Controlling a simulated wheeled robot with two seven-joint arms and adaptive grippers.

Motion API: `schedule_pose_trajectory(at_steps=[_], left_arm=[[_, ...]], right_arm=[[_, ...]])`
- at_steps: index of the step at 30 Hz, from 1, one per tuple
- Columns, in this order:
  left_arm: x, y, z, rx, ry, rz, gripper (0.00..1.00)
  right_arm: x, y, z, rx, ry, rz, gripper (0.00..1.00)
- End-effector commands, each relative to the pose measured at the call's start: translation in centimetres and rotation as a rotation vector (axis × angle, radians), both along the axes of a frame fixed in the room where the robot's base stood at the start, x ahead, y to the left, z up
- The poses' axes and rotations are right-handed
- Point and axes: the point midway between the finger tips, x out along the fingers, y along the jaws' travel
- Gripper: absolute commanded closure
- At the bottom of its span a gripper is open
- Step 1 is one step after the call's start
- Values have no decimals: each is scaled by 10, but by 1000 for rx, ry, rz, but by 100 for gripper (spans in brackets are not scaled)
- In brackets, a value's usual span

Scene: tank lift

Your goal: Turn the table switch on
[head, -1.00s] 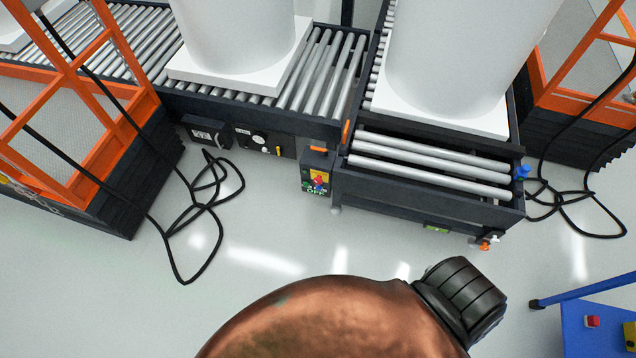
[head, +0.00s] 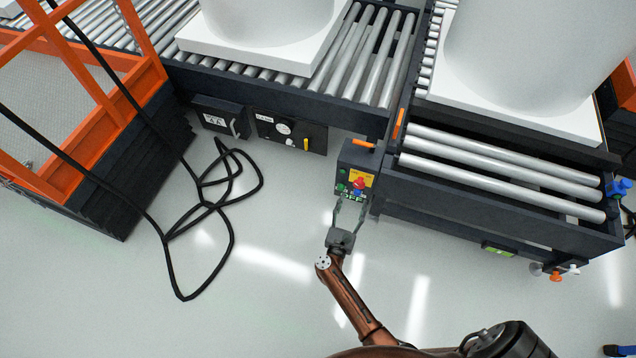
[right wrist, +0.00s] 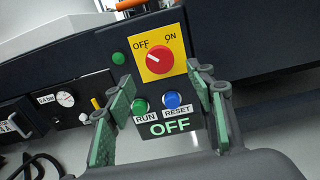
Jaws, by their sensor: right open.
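The table switch is a red rotary knob (right wrist: 159,60) on a yellow plate (right wrist: 174,42) marked OFF and ON. Its white mark points toward the OFF side, and a green OFF shows below on the dark control box. In the head view the switch (head: 358,183) is on the small box at the front corner of the roller table. My right gripper (head: 350,207) is open and empty just in front of this box. In the right wrist view its fingers (right wrist: 160,82) stand either side below the knob, apart from it. My left gripper is out of view.
A green RUN button (right wrist: 140,104) and a blue RESET button (right wrist: 171,99) sit below the knob. A second panel (head: 290,132) with a gauge is to the left. A black cable (head: 205,205) lies on the floor. Open floor lies in front of the tables.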

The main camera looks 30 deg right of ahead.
Motion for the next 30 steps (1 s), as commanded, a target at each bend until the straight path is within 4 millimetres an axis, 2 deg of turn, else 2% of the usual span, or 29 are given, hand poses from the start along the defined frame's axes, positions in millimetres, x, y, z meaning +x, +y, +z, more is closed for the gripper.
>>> schedule_pose_trajectory(at_steps=[9,15,26,30], left_arm=[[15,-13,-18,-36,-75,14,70],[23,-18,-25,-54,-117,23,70],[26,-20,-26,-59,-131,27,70],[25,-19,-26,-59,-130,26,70]], right_arm=[[30,-37,0,-2,-3,-3,50],[44,-53,0,-2,-1,-1,50],[48,-57,1,-2,-1,0,50],[48,-57,1,-2,-1,0,60]])
